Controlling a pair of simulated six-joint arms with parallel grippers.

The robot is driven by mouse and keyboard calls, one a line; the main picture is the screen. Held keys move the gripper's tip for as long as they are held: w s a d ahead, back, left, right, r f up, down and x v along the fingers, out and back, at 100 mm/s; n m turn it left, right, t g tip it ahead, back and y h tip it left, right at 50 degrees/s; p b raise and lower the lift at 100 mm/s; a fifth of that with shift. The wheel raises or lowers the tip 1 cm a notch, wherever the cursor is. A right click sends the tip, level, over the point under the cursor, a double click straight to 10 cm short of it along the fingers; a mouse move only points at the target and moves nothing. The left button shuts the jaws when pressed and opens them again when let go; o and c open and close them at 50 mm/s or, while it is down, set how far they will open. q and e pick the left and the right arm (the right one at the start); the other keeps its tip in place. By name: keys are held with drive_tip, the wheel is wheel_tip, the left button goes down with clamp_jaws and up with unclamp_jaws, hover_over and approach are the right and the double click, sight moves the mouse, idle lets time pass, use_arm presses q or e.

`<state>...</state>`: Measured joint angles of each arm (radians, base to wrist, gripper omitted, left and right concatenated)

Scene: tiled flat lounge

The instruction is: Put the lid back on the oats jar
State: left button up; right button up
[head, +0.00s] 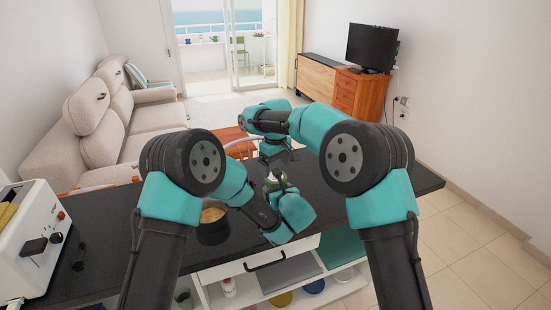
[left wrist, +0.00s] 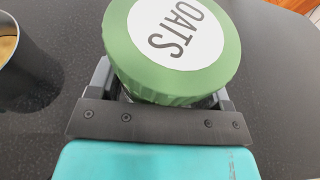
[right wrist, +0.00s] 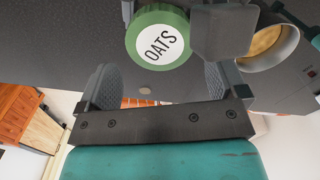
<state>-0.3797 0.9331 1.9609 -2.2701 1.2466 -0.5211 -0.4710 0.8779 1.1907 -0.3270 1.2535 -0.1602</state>
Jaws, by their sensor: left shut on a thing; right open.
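The green lid with a white top reading OATS (left wrist: 175,40) lies face up in the left wrist view. It sits over the oats jar, whose body is nearly all hidden under it. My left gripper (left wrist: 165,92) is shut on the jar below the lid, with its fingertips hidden. I cannot tell whether the lid is fully seated. The lid also shows in the right wrist view (right wrist: 158,38), beyond the fingertips of my right gripper (right wrist: 158,82). That gripper is open and empty. In the head view the right gripper (head: 275,155) hangs above the jar area.
A dark open pot with tan contents (head: 213,226) stands on the black counter (head: 110,225), left of the jar. A white toaster (head: 30,235) is at the far left. The counter is clear to the right of the jar. A sofa and table stand beyond.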

drive_tip(key=shift+f, duration=2.3)
drive_tip(key=shift+c, duration=0.4)
drive_tip(key=c, duration=0.7)
drive_tip(key=shift+o, duration=0.2)
drive_tip(key=m, duration=0.6)
drive_tip(key=shift+m, duration=0.4)
drive_tip(key=o, duration=0.9)
drive_tip(key=shift+r, duration=0.1)
